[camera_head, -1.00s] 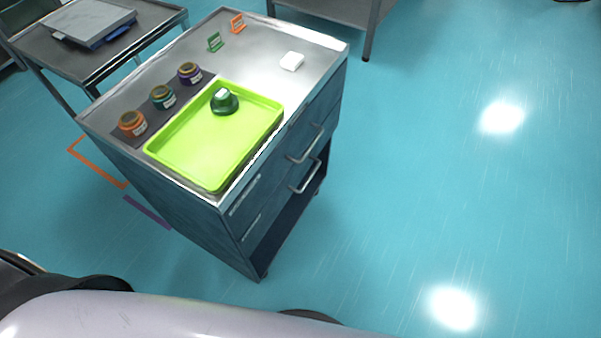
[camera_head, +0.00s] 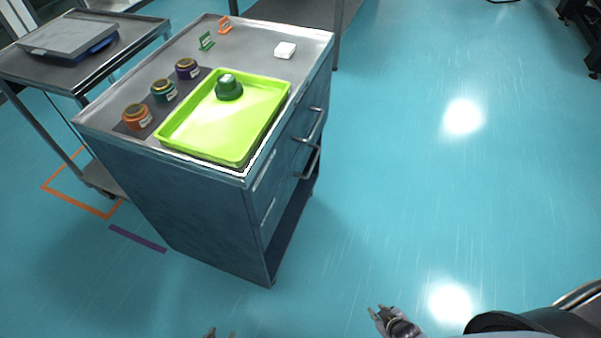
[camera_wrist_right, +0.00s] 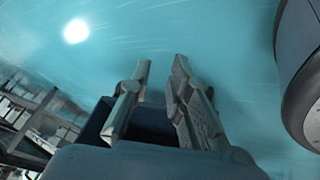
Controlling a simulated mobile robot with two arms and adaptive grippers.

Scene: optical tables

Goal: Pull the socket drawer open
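The blue-grey drawer cabinet (camera_head: 200,205) stands left of centre in the head view. My right gripper (camera_head: 377,309) is low in the head view, over the floor, apart from the cabinet. In the right wrist view its fingers (camera_wrist_right: 162,64) are spread with nothing between them. My left gripper (camera_head: 221,333) shows only its separated fingertips at the bottom edge, with nothing visible between them.
On the cabinet top are a green tray (camera_head: 195,136) with a dark green object (camera_head: 229,90), several jars, a white block (camera_head: 285,50) and two small signs. A cart (camera_head: 130,40) stands left, a table leg behind. The floor (camera_head: 430,210) to the right is clear.

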